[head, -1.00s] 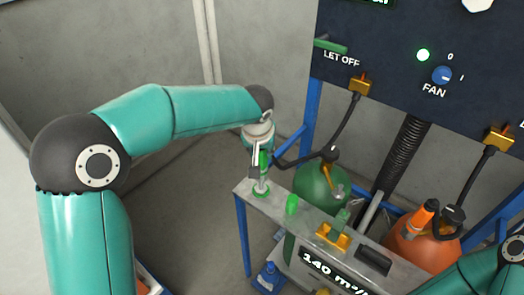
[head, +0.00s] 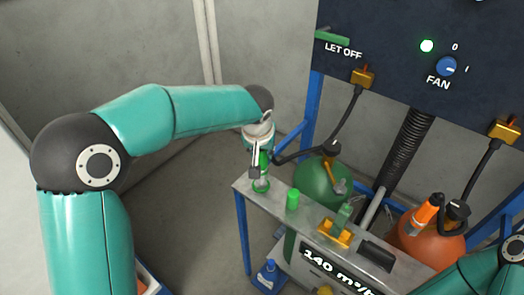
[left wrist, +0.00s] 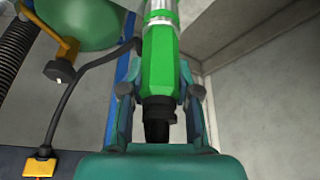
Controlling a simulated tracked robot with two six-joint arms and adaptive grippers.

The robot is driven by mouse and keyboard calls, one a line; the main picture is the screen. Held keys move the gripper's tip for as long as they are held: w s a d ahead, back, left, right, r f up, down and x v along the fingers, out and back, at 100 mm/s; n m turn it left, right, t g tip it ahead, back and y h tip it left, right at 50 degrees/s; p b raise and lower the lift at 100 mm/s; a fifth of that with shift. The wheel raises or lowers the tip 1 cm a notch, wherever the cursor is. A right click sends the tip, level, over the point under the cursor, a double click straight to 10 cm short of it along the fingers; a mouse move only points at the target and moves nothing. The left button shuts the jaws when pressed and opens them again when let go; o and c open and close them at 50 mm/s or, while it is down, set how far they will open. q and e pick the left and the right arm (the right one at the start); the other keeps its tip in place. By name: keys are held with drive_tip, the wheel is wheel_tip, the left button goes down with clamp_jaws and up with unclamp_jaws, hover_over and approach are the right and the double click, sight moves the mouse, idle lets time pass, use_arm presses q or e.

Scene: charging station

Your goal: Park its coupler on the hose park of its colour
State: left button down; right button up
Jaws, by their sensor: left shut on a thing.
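My left gripper (head: 258,167) is shut on the green coupler (head: 264,160) at the left end of the shelf. In the left wrist view the coupler (left wrist: 160,60) lies between the two fingers (left wrist: 161,95), its metal end away from the palm and its black hose end towards it. In the head view the coupler is about upright, metal end down, over the green hose park (head: 261,187). I cannot tell how deep it sits in the park. Of my right arm only a link shows at the lower right; its gripper is out of view.
A green tank (head: 318,182) and an orange tank (head: 435,240) stand behind. A black hose runs close behind my left gripper.

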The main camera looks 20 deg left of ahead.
use_arm(q)
drive_tip(key=shift+f+b, duration=1.2)
drive_tip(key=shift+f, duration=0.1)
drive_tip(key=c, duration=0.8)
unclamp_jaws()
drive_tip(key=shift+o, duration=0.2)
drive_tip(key=shift+r, duration=0.1)
drive_tip(key=v, duration=1.1)
drive_tip(key=shift+s+r, duration=0.25)
drive_tip(key=shift+r, duration=0.05)
